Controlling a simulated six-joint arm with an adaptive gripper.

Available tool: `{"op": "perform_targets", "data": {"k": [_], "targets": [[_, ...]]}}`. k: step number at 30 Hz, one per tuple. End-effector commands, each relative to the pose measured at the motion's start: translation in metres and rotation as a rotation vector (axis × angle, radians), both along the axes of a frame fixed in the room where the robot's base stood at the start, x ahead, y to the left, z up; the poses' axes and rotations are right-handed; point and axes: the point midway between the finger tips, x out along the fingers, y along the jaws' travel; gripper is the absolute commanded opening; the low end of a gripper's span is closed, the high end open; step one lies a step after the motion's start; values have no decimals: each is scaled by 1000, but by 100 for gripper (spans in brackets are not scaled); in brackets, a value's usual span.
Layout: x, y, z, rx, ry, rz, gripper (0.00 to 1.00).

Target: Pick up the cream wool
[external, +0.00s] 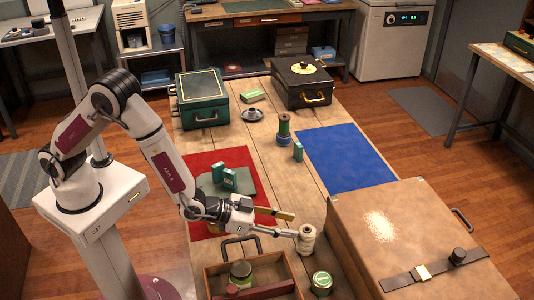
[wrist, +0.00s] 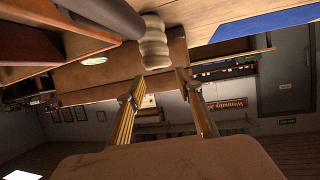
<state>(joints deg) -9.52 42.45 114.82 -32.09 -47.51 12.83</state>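The cream wool (external: 306,238) is a pale spool standing upright on the wooden table, left of the large tan case. In the wrist view the cream wool (wrist: 155,42) shows beyond my fingertips, near the top middle. My gripper (external: 292,224) is low over the table, reaching right, with its fingers spread and the wool just past their tips. In the wrist view my gripper (wrist: 159,80) is open, with nothing seen between its fingers. Whether a fingertip touches the wool cannot be told.
A wooden carrier (external: 283,290) with a handle and a green jar (external: 241,272) stands in front. A green tin (external: 321,283) is near the wool. The tan case (external: 400,235) is close on the right.

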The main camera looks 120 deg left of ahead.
Motion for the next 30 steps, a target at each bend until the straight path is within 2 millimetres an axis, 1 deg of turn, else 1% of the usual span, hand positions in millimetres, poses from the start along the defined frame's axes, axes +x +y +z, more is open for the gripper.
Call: {"op": "perform_targets", "data": {"k": [12,18,30], "targets": [[30,16,-15,-1,1,-1,35],[35,19,-17,-1,0,-2,35],[35,19,-17,-1,1,-1,35]]}}
